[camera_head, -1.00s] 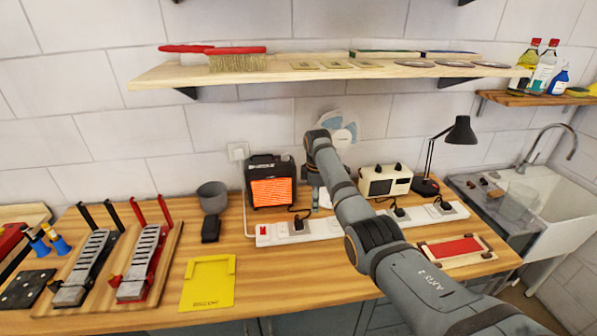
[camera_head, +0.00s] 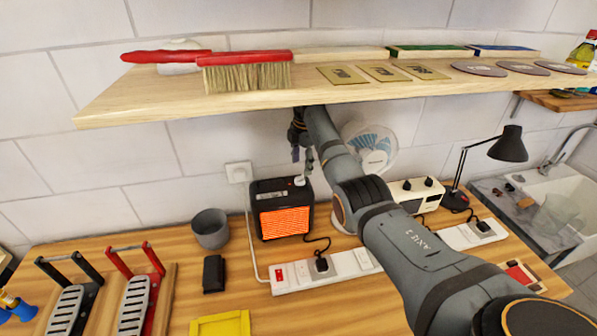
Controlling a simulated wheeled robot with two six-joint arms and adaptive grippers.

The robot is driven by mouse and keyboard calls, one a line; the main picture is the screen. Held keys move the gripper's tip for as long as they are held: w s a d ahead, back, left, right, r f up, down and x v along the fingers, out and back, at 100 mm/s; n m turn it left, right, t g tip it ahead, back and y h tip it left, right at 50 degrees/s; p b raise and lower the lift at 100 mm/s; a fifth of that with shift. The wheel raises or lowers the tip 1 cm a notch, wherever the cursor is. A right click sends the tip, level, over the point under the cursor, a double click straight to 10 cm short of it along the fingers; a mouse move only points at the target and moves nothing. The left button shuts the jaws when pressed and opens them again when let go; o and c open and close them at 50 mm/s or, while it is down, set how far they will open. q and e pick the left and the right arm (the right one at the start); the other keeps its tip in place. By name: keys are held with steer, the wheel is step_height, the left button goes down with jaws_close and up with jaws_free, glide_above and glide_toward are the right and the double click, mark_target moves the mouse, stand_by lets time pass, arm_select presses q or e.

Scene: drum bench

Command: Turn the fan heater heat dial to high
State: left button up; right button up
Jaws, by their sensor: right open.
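The fan heater (camera_head: 283,221) is a black box with a glowing orange grille, standing on the wooden bench against the tiled wall. A small light knob (camera_head: 299,181) shows at the right end of its top. I cannot read its setting. My right gripper (camera_head: 303,165) points down with its dark fingers apart and empty, just above that knob. From this angle I cannot tell how large the gap is, or whether it touches the knob. My left gripper is out of view.
A wooden shelf (camera_head: 180,103) with a red brush (camera_head: 245,72) hangs over my gripper. A power strip (camera_head: 325,270) lies in front of the heater, a grey cup (camera_head: 210,229) stands to its left. A blue-bladed fan (camera_head: 376,150) and a cream radio (camera_head: 417,195) are to the right.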

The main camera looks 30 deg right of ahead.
mark_target(300, 177)
step_height(300, 177, down, 3)
steer(key=shift+p, duration=0.65)
steer(key=f, duration=0.1)
steer(key=w+f, duration=0.1)
steer(key=f, duration=0.1)
steer(key=shift+w+f, duration=0.15)
steer(key=shift+s, duration=0.25)
steer(key=shift+c, duration=2.7)
steer(key=c, duration=0.6)
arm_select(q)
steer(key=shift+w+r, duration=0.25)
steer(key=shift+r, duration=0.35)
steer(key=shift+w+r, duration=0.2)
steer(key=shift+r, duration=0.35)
